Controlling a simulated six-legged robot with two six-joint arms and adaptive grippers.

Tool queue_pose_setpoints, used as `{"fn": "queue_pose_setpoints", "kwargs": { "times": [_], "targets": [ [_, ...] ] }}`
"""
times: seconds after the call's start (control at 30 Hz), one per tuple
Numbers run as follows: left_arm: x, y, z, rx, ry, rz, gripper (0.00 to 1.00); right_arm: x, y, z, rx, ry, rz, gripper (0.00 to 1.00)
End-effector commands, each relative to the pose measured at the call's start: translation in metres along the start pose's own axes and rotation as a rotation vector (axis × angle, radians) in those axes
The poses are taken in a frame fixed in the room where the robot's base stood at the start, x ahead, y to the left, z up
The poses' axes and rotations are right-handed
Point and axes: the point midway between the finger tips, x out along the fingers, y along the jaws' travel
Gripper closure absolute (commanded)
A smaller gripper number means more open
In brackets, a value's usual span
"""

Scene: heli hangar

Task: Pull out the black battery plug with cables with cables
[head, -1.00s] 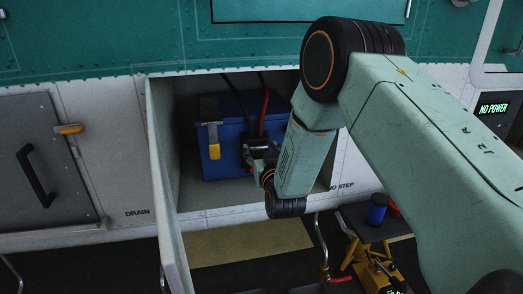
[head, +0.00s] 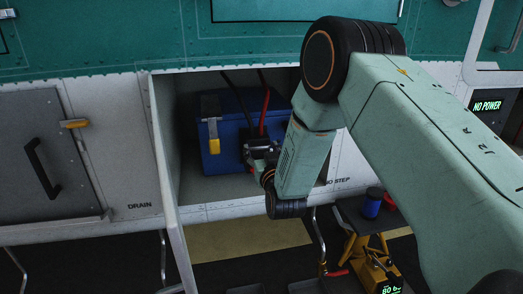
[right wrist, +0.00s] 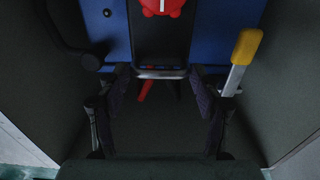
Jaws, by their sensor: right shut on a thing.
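The blue battery (head: 222,155) sits in the open compartment in the head view. The black plug (head: 256,146) is at its front right, with a black cable (head: 235,90) and a red cable (head: 265,100) running up from it. My right gripper (head: 262,165) is at the plug, partly hidden by my own wrist. In the right wrist view, the fingers of my right gripper (right wrist: 160,88) stand on either side of the black plug's bar-like end (right wrist: 160,72) and are shut on it. The blue battery (right wrist: 103,35) shows behind. My left gripper is out of view.
A lever with a yellow tip (head: 214,145) is on the battery's front left. The open compartment door (head: 165,150) stands at the left. The compartment's lower lip (head: 225,210) runs below. A yellow stand (head: 365,255) with a blue can (head: 371,205) is at the lower right.

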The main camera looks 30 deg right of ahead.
Motion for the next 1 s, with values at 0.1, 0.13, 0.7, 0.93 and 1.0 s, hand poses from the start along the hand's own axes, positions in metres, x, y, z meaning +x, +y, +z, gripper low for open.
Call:
{"fn": "queue_pose_setpoints", "kwargs": {
  "times": [0.1, 0.13, 0.7, 0.93, 1.0],
  "targets": [
    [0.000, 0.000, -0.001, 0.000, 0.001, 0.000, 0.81, 0.000, 0.002, 0.002, 0.002, -0.004, 0.006, 0.91],
    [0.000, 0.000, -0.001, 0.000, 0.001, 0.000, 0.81, 0.000, 0.002, 0.002, 0.002, -0.004, 0.005, 0.91],
    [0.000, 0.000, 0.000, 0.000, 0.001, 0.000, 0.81, 0.003, 0.001, 0.002, 0.000, -0.003, 0.002, 0.24],
    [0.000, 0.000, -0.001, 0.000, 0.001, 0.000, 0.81, -0.005, 0.000, 0.002, 0.000, -0.004, 0.001, 0.24],
    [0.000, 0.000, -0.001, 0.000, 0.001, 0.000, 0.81, -0.013, 0.000, 0.002, 0.000, -0.005, 0.001, 0.24]
  ]
}}
